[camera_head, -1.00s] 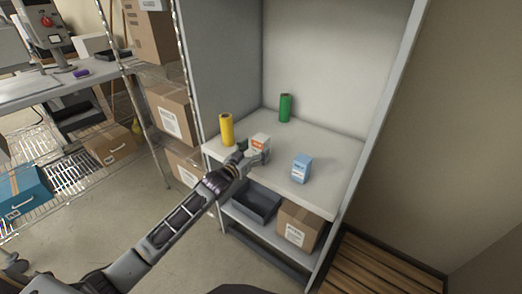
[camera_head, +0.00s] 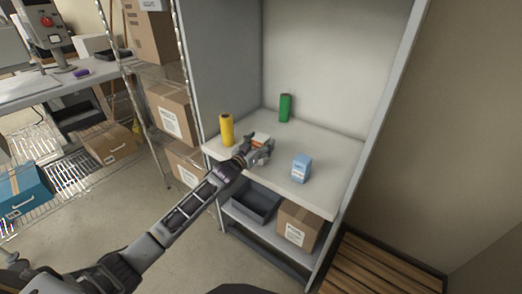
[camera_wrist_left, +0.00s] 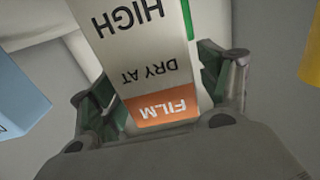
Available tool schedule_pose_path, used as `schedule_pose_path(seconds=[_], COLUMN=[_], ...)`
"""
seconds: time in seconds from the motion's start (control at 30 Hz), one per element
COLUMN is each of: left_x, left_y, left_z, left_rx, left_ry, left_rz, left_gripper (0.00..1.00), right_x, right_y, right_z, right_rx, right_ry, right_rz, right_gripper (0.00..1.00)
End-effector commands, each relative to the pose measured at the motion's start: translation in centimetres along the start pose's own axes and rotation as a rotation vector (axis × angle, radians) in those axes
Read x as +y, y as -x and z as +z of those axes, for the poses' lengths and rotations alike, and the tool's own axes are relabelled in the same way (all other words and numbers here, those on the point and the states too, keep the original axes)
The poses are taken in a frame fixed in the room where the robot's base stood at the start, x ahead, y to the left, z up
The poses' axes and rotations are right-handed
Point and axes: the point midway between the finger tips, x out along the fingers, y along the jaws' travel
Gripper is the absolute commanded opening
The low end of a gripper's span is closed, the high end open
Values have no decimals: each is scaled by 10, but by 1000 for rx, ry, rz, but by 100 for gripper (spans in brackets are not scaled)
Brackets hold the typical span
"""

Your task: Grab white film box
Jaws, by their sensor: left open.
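The white film box (camera_head: 261,138) with an orange label stands on the cabinet shelf (camera_head: 325,150), partly hidden behind my left gripper (camera_head: 262,154) in the head view. In the left wrist view the white film box (camera_wrist_left: 145,60) shows upside-down print reading FILM, DRY AT and HIGH. The fingers of my left gripper (camera_wrist_left: 165,90) are open, one on each side of the box. I cannot tell whether they touch it. My right gripper is not in view.
A yellow roll (camera_head: 226,130) stands just left of the white box, and a green roll (camera_head: 285,108) stands behind. A light blue box (camera_head: 301,168) stands to the right. Below are a dark bin (camera_head: 256,203) and a cardboard box (camera_head: 298,227). Cabinet walls bound the shelf.

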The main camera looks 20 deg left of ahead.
Motion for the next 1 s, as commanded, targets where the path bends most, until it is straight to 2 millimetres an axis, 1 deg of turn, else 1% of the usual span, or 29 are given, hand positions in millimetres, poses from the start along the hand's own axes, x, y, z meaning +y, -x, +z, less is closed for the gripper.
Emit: schedule_pose_path(seconds=[0.1, 0.27, 0.7, 0.73, 1.0], left_x=[0, 0, 0, 0, 0], left_y=[0, 0, 0, 0, 0], left_z=[0, 0, 0, -1, -2], left_rx=[0, 0, 0, 3, 3], left_ry=[0, 0, 0, -1, -1], left_rz=[0, 0, 0, 0, 0], left_gripper=[77, 77, 20, 18, 18], right_x=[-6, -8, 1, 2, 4], right_y=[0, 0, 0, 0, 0], right_z=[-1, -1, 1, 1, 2], right_rx=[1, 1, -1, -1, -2], right_ry=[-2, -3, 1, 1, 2], right_rz=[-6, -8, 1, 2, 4], right_gripper=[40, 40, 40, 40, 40])
